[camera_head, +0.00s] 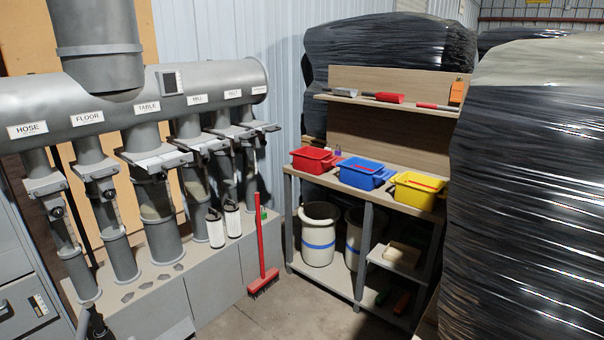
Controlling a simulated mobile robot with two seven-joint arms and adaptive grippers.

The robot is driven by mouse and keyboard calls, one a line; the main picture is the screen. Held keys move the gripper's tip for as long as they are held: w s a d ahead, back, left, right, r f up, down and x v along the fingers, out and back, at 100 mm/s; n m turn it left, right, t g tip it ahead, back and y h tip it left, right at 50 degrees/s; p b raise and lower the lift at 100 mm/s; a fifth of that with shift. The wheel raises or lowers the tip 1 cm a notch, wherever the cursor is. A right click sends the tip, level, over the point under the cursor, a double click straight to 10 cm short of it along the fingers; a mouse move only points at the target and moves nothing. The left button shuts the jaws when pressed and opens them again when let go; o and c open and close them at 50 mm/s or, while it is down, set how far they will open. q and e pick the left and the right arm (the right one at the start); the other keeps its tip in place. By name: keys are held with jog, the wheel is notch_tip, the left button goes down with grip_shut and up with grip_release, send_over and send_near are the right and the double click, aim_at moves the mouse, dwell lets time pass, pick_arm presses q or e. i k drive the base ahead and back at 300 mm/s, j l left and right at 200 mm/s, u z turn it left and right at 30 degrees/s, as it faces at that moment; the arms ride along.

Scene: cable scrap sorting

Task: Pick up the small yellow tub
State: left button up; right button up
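The small yellow tub (414,198) stands at the right end of the wooden workbench top (398,207). It is upright, and something red lies in or across it. A blue tub (358,180) stands just left of it, and a red tub (310,165) stands further left in the same row. Neither of my grippers shows in the head view, so I cannot see their state.
Wrapped dark stacks stand behind and right of the bench; the right one (530,200) is close to it. A shelf (385,101) holds tools above. A red broom (262,245) stands before grey ducting (160,100). Pale bins (318,240) sit under the bench.

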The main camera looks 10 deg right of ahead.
aim_at(419, 191)
jog(key=i+j+z, duration=0.5)
jog(key=j+z, duration=0.25)
jog(key=j, duration=0.2)
jog(key=i+j+z, duration=0.25)
jog(key=j, duration=0.15)
jog(key=k, duration=0.05)
